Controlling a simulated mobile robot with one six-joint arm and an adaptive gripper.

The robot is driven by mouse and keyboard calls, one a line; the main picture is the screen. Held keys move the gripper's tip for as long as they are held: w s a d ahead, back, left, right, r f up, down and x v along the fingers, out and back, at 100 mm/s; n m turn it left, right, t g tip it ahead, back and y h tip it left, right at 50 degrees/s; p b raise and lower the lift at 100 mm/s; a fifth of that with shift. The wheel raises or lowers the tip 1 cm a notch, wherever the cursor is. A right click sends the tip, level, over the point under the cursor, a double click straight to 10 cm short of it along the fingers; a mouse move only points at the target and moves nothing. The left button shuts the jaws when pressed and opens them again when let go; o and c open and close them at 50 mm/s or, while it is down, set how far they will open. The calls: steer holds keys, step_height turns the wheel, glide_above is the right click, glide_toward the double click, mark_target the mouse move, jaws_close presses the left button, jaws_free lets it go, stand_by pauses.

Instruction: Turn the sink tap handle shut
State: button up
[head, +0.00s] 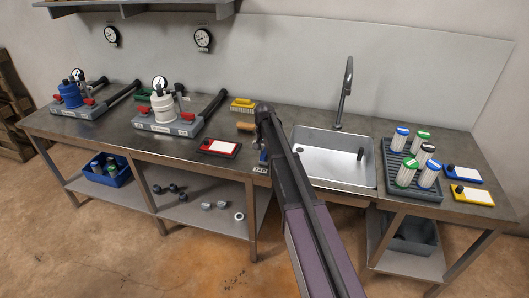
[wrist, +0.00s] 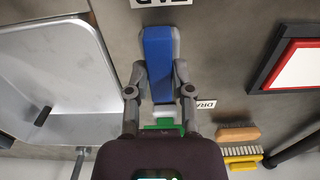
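The sink tap handle is a blue lever (wrist: 158,62) with an upside-down TAP label just above it in the wrist view. In the head view only a small blue part (head: 263,156) shows at the bench front, above the TAP label (head: 260,169). My gripper (wrist: 159,68) has one grey finger on each side of the lever, and both fingertips appear to touch its sides. The lever's lower end passes between the fingers towards a green part. In the head view my arm hides most of the gripper.
The metal sink (head: 333,165) with its tall spout (head: 345,90) is right of my arm. A red-framed plate (head: 218,147), a brown brush (head: 245,126) and a yellow brush (head: 243,104) lie to the left. A bottle rack (head: 395,186) stands right of the sink.

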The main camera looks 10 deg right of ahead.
mark_target(264, 152)
steer(key=o, duration=0.4)
steer(key=shift+o, duration=0.2)
steer(key=shift+n, duration=0.4)
steer(key=n, duration=0.8)
steer(key=shift+n, duration=0.3)
steer(key=n, duration=0.8)
steer(key=shift+n, duration=0.4)
step_height(264, 152, up, 14)
steer(key=p, duration=1.4)
steer(key=s+f+m+b, duration=0.4)
steer(key=s+f+b, duration=0.1)
steer(key=s, duration=0.5)
steer(key=s+f+m+b, duration=0.4)
steer(key=s+f+b, duration=0.1)
steer(key=s, duration=0.5)
steer(key=s+f+m+b, duration=0.3)
steer(key=s+f+b, duration=0.2)
steer(key=s, duration=0.5)
steer(key=shift+s+a+m, duration=0.25)
steer(key=shift+a+m, duration=0.1)
steer(key=shift+m, duration=0.05)
